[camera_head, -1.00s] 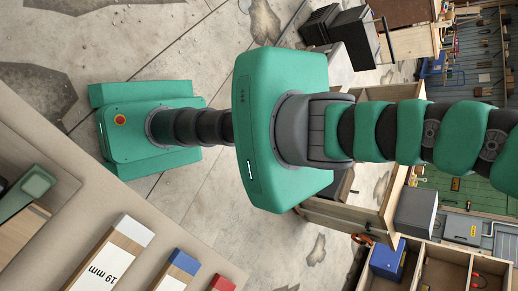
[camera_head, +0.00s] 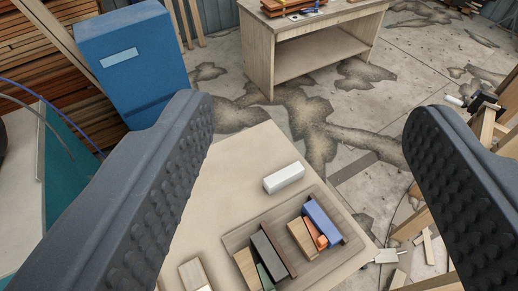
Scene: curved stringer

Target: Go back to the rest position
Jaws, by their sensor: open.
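My gripper (camera_head: 310,113) is open and empty. Its two dark, studded fingers stand wide apart at the left and right of the view. Between and beyond them is a pale table (camera_head: 238,170), seen from above. A shallow wooden tray (camera_head: 312,277) on it holds several blocks, among them a blue block (camera_head: 323,222), a dark grey block (camera_head: 268,253) and an orange one (camera_head: 314,233). A white block (camera_head: 284,177) lies on the table outside the tray. The fingers touch none of these.
A wooden workbench (camera_head: 259,47) stands at the back. A blue cabinet (camera_head: 130,65) and stacked timber (camera_head: 50,62) are at the upper left. Wooden pieces (camera_head: 412,224) lie at the right. Stained concrete floor (camera_head: 430,70) is open at the back right.

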